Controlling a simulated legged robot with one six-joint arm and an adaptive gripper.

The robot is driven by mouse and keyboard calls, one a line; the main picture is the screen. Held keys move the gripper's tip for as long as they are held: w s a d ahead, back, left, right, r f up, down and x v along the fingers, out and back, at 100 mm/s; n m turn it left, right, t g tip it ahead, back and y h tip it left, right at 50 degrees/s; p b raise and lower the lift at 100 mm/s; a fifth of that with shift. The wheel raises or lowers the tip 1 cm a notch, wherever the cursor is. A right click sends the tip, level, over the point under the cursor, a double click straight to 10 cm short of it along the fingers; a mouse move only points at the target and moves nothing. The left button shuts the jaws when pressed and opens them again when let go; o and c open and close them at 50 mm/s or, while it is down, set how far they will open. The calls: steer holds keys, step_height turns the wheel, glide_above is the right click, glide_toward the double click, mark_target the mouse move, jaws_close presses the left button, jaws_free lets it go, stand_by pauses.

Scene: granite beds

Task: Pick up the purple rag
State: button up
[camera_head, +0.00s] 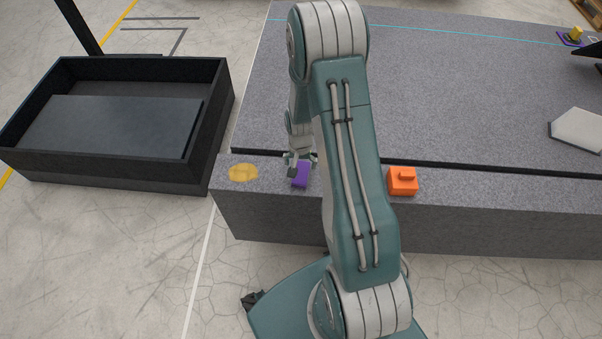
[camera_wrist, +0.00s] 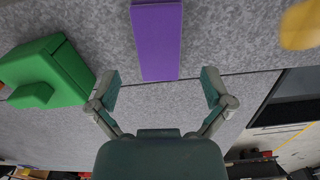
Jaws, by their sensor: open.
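The purple rag (camera_head: 301,174) is a flat rectangular piece on the front granite strip, partly covered by my gripper (camera_head: 300,162) in the head view. In the wrist view the rag (camera_wrist: 157,40) runs from the top edge down the middle. My gripper (camera_wrist: 162,84) is open, with its two fingers apart on either side of the rag's lower end in the picture. Nothing is held between the fingers. I cannot tell how high the fingertips are above the granite.
A yellow round patch (camera_head: 243,173) lies left of the rag. An orange block (camera_head: 403,181) sits to the right. A green block (camera_wrist: 45,73) shows in the wrist view, near the rag. A black bin (camera_head: 219,112) stands left. A dark gap (camera_head: 450,170) divides the granite.

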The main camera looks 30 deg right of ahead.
mark_target(301, 170)
steer(key=f, duration=0.4)
steer(key=shift+w+d+f, duration=0.2)
steer(key=shift+f, duration=0.05)
steer(key=shift+c, duration=0.3)
steer(key=c, duration=0.8)
steer(key=shift+r, duration=0.1)
